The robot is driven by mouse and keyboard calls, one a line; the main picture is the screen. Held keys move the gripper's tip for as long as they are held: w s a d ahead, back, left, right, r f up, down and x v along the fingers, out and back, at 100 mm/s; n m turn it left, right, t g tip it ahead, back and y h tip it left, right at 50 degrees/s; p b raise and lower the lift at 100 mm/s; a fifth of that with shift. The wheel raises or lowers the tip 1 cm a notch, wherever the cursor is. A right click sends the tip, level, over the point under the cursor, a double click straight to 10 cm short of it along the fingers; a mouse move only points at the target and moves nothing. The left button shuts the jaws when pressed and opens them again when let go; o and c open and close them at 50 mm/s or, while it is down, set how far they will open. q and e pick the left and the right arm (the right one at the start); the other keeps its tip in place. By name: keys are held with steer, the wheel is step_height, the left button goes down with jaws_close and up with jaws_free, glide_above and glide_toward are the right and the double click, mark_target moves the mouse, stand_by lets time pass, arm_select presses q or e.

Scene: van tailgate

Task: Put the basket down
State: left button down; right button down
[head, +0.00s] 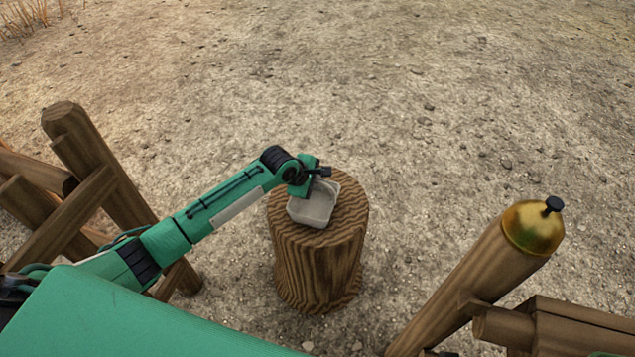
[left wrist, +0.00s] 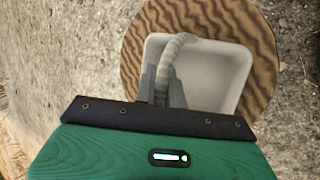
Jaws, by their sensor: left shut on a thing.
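The basket (head: 314,206) is a small, pale grey, open tub on top of a round wooden stump (head: 318,262). In the left wrist view the basket (left wrist: 225,75) has a thick, ribbed handle (left wrist: 172,60) arching over it, and its inside looks empty. My left gripper (head: 322,171) is above the basket's far edge. In the left wrist view its two fingers (left wrist: 162,88) are shut on the handle. The basket looks level and within the stump's top; I cannot tell whether its base touches the wood. My right gripper is not in view.
Wooden log fencing stands at the left (head: 90,165) and at the lower right (head: 470,285). A brass-coloured, rounded object with a dark knob (head: 532,228) sits on the end of the right log. Open, stony ground surrounds the stump.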

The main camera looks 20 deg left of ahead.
arm_select(q)
steer(key=c, duration=1.5)
jaws_free()
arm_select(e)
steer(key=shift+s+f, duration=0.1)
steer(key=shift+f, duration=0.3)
